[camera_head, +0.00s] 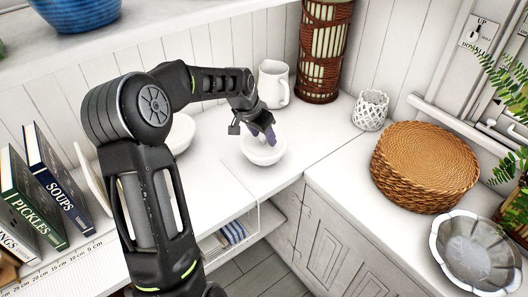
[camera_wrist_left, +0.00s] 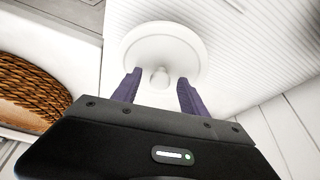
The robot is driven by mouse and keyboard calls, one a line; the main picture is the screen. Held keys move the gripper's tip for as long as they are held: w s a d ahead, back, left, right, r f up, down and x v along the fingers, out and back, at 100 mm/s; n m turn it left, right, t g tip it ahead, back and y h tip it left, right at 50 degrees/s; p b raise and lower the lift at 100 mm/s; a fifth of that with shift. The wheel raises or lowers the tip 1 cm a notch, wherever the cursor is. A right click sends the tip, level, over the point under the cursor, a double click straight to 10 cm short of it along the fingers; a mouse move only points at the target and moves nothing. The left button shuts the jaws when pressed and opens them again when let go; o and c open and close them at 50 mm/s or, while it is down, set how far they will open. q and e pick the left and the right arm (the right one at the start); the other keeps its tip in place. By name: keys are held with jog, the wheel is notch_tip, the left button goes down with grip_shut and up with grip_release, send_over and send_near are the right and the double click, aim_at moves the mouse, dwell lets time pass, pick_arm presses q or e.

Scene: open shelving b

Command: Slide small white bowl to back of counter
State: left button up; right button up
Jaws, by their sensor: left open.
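The small white bowl (camera_head: 263,155) sits on the white counter near the inner corner, close to the front edge. My left gripper (camera_head: 264,135) reaches down over it, with its purple fingertips at or just inside the far part of the rim. Contact cannot be told. In the left wrist view the round white bowl (camera_wrist_left: 150,45) lies beyond the two fingers, which stand apart around a small pale knob-like shape (camera_wrist_left: 159,77). The left gripper (camera_wrist_left: 158,88) is open. My right gripper is not in view.
A white pitcher (camera_head: 273,84) and a tall wicker-wrapped vase (camera_head: 322,55) stand behind the bowl. A white plate (camera_head: 181,133) is partly hidden by my left arm. Bare counter lies between bowl and pitcher.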

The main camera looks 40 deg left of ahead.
pick_arm(q)
jog(key=b+v, duration=0.1)
jog(key=v, duration=0.6)
jog(key=shift+r, duration=0.4)
jog(key=shift+s, duration=0.1)
